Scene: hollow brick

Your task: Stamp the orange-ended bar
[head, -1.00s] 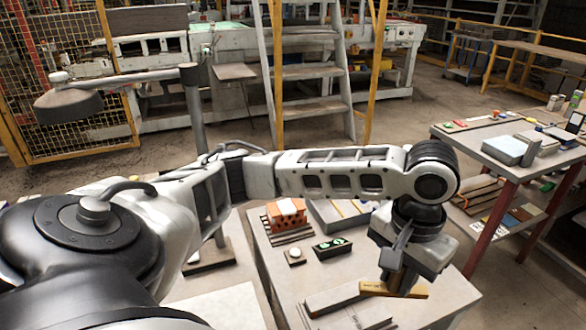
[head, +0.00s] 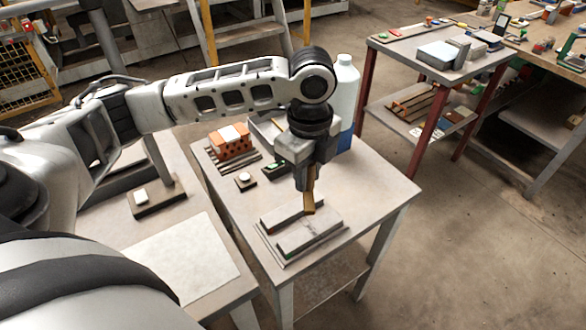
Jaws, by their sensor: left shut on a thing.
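My left gripper (head: 307,178) points down over the small table and is shut on a brass-brown stamp-like piece (head: 309,203). The piece's lower end is at the back edge of two grey bars; I cannot tell whether it touches them. The back bar (head: 285,217) and the front bar (head: 312,235) lie side by side on a low grey base (head: 272,247). A small dark green mark shows near the front bar's left end. My right gripper is out of view.
An orange hollow brick (head: 238,150) rests on dark slats behind the bars. A small pad with a white knob (head: 244,179) and a dark tray with green items (head: 275,170) stand nearby. A large bottle (head: 345,85) stands at the back right. The table's right side is clear.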

